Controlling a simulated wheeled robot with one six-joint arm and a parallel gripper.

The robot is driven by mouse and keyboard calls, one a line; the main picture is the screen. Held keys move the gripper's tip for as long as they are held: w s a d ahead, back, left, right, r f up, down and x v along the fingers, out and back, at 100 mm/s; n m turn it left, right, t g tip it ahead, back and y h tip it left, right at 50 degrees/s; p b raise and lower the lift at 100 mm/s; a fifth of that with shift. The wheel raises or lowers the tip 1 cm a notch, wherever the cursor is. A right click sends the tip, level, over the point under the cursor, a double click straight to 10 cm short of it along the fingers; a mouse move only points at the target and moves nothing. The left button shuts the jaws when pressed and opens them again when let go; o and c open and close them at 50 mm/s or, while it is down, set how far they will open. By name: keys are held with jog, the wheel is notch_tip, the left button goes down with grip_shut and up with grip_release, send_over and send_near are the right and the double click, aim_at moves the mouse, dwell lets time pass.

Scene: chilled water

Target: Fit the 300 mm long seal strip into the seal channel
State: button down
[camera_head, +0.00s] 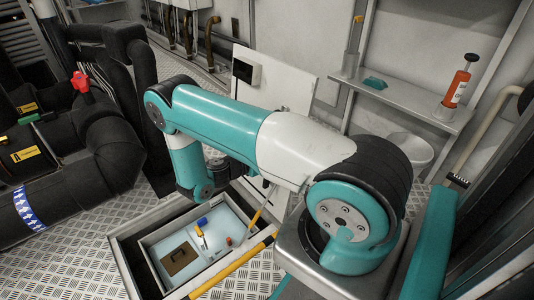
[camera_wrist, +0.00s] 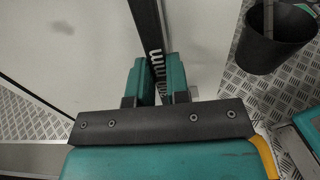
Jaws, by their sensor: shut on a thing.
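My gripper (camera_wrist: 155,66) shows in the wrist view with its two teal fingers closed on a black seal strip (camera_wrist: 149,22). The strip runs up from between the fingers and out of the top of the picture. White lettering on it ends in "mm"; the fingers hide part of the number. The strip is in front of a pale grey panel. In the head view the gripper and strip are hidden behind my arm. I cannot identify the seal channel with certainty in either view.
A white cabinet (camera_head: 283,92) stands behind my arm. An open floor pit holds a pale tray (camera_head: 160,272) with small items. A yellow bar (camera_head: 232,268) lies along its edge. A dark bucket (camera_wrist: 277,45) is at right in the wrist view.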

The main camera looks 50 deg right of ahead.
jog(key=shift+x, duration=1.2)
dwell(0.5)
jog(key=c, duration=1)
grip_release()
jog(key=p+v, duration=0.5)
jog(key=v, duration=1.2)
jog(key=shift+a, duration=0.25)
